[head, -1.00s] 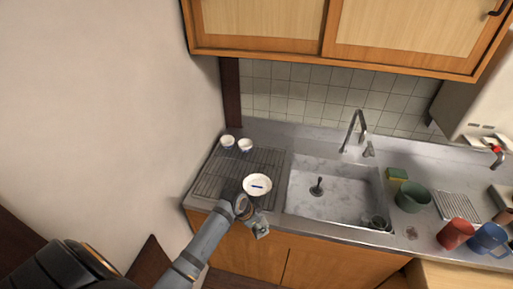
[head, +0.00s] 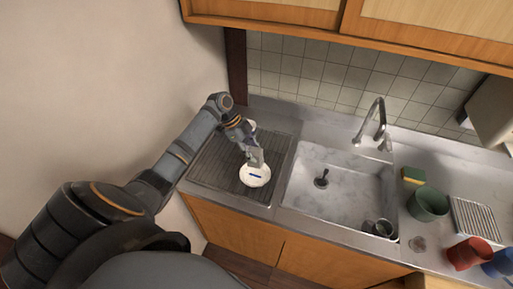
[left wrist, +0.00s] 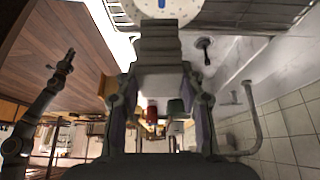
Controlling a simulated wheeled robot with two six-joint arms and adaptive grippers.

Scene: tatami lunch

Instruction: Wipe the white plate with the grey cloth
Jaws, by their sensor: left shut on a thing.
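The white plate (head: 255,178) lies on the dark drying rack left of the sink and bears a blue mark. Its edge also shows at the top of the left wrist view (left wrist: 178,10). My left gripper (head: 252,150) reaches down at the plate's back edge. It is shut on the grey cloth (left wrist: 158,45), which looks like a folded block between the fingers and overlaps the plate in the wrist view. I cannot tell whether the cloth touches the plate. My right gripper (left wrist: 66,62) shows small at the left of the wrist view; its jaws are unclear.
The drying rack (head: 213,165) has free room around the plate. A small white cup (head: 251,124) is partly hidden behind my left arm. The sink (head: 330,205) and faucet (head: 380,120) are to the right, then a sponge (head: 413,175), green pot (head: 428,203) and red cup (head: 468,253).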

